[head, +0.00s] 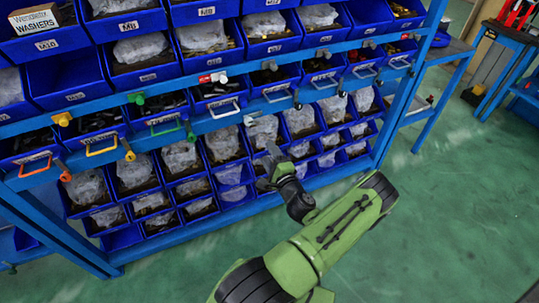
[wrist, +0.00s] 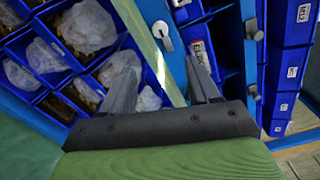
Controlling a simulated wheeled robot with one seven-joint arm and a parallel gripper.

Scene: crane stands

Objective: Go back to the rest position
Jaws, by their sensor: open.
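My gripper (head: 268,160) is at the end of my green arm in the head view, in front of the lower rows of blue bins on the rack. In the wrist view my gripper (wrist: 160,72) shows its two dark fingers spread apart. I see no object held between them; bins and a pale bar (wrist: 150,45) lie beyond. I cannot tell whether a finger touches the rack.
A blue rack (head: 240,95) of bins, many holding clear bags, fills the left and middle. Coloured handles and clips line its rails. A blue table (head: 440,60) stands at the upper right. Green floor (head: 455,200) is clear at the right.

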